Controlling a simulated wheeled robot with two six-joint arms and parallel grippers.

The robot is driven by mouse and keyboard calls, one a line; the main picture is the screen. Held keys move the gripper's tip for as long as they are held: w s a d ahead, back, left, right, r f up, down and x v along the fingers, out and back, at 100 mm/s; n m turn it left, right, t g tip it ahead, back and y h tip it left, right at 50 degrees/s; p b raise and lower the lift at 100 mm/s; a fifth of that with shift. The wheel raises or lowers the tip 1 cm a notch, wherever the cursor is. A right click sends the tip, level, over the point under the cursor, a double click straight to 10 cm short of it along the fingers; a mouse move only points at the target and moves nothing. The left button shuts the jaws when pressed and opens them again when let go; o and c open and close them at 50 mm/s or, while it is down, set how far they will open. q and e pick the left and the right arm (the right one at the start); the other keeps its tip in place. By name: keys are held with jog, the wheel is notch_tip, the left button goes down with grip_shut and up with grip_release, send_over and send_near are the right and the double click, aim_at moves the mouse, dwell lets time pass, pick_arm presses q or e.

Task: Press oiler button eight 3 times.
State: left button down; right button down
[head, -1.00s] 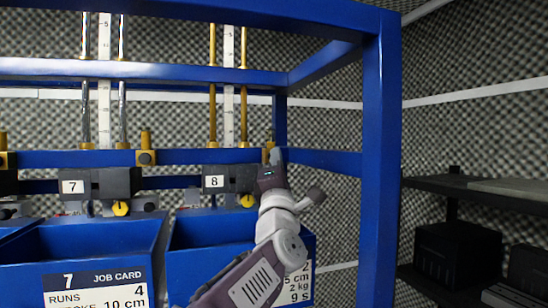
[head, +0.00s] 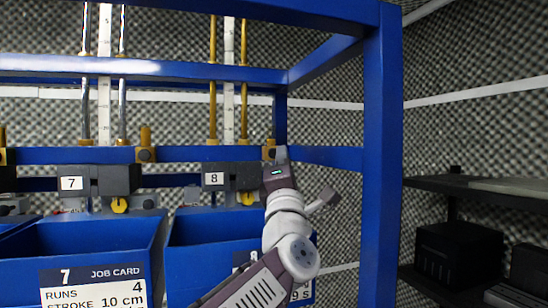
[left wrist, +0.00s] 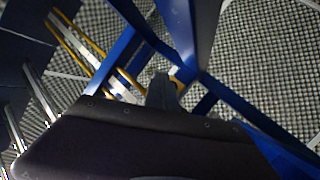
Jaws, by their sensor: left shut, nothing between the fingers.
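The number 8 plate (head: 213,179) is on a dark grey block below the blue crossbar. The brass oiler (head: 270,143) of station eight sits at the crossbar's right end, partly hidden by my left gripper (head: 276,155). The left gripper is shut and empty, with its fingertips at the oiler's lower right in the picture. I cannot tell whether they touch it. In the left wrist view, the shut fingers (left wrist: 163,90) point at the frame, with a bit of brass (left wrist: 178,83) beside their tips. My right gripper is not in view.
A blue frame post (head: 380,160) stands right of my arm. Station seven has its own brass oiler (head: 146,142), and a yellow knob (head: 247,198) sits by plate 8. Blue bins (head: 205,225) stand below. A dark shelf (head: 470,190) is at the right.

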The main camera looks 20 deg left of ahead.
pick_arm(q)
jog(key=shift+s+d, duration=0.7)
jog(key=shift+s, duration=0.35)
